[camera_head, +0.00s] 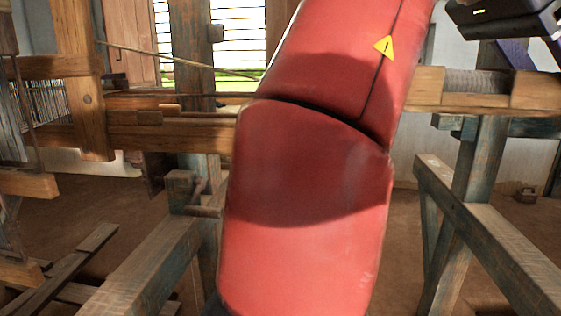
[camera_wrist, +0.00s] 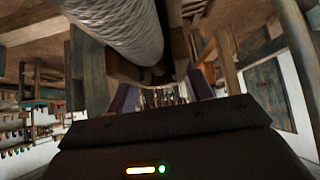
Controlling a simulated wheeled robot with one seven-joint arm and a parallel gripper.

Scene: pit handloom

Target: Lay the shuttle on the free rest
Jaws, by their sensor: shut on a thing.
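The shuttle is a long light-brown wooden body (camera_head: 430,103) with a roll of pale wound thread in its hollow. It lies level at the right in the head view, its left part hidden behind my red arm. In the wrist view its wound thread (camera_wrist: 120,28) runs close overhead toward the fingers. My gripper (camera_head: 518,58) comes down on it from above, with purple fingers; it also shows in the wrist view (camera_wrist: 163,92). It is shut on the shuttle, though the contact is partly hidden. I cannot tell which support is the free rest.
A weathered blue-grey trestle (camera_head: 465,190) stands below the shuttle, with small blocks (camera_head: 447,122) at its top. Whether they touch the shuttle is unclear. Another trestle (camera_head: 150,265) stands left of my arm. The loom frame (camera_head: 90,85) with threads fills the left.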

